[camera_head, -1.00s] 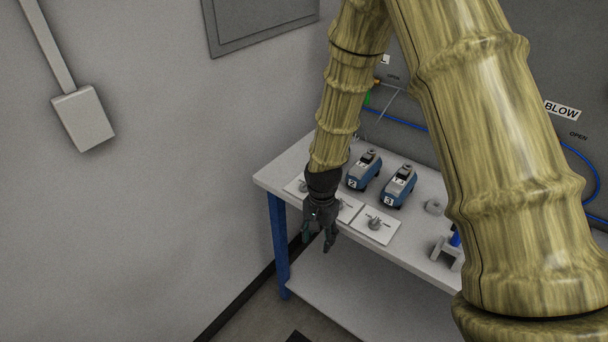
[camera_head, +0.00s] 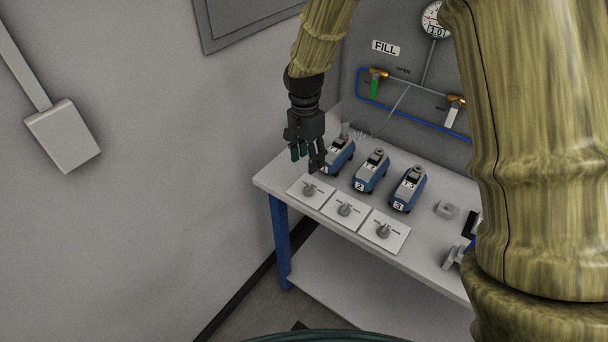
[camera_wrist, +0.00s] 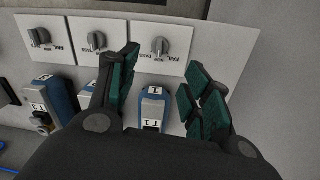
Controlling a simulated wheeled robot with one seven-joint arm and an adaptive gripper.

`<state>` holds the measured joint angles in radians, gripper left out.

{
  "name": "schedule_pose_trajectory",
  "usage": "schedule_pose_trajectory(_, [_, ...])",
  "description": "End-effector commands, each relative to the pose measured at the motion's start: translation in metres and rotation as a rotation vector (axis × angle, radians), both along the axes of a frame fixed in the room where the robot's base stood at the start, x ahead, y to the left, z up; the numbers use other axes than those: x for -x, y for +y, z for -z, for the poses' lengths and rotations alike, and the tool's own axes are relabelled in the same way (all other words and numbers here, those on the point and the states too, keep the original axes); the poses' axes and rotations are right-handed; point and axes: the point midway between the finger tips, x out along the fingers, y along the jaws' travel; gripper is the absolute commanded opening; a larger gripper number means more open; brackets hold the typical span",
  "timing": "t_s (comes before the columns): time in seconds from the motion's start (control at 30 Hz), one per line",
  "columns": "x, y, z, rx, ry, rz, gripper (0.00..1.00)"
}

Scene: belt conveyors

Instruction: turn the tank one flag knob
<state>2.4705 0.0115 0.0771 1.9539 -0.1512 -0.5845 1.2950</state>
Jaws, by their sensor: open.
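The tank one flag knob (camera_head: 309,189) is a small grey knob on the leftmost white plate, in front of the blue and grey tank one (camera_head: 340,156). In the wrist view the knob (camera_wrist: 159,47) stands at the middle of its plate, between printed words that look like FAIL and PASS. Tank one (camera_wrist: 154,107), marked T1, shows between my fingers. My gripper (camera_head: 309,163) is open and empty, pointing down above and just behind the knob. In the wrist view its green-padded fingers (camera_wrist: 162,70) are spread below the knob, apart from it.
Two similar knobs (camera_head: 345,209) (camera_head: 383,231) and tanks two (camera_head: 371,172) and three (camera_head: 408,189) stand to the right on the white table (camera_head: 425,245). A grey wall closes the left side. Valves and blue tubing hang on the back panel (camera_head: 410,80).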

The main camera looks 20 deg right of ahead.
Motion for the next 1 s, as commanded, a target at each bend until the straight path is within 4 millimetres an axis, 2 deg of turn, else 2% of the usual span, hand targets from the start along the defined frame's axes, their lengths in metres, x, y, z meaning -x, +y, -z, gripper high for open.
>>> schedule_pose_trajectory(0.17, [0.0,0.005,0.012,0.0,0.004,-0.008,0.49])
schedule_pose_trajectory(0.3, [0.001,0.007,0.029,0.0,0.004,-0.011,0.49])
schedule_pose_trajectory(0.7, [0.005,0.004,0.076,0.0,0.004,-0.009,0.49])
schedule_pose_trajectory(1.0, [0.006,0.002,0.1,0.0,0.002,-0.008,0.49])
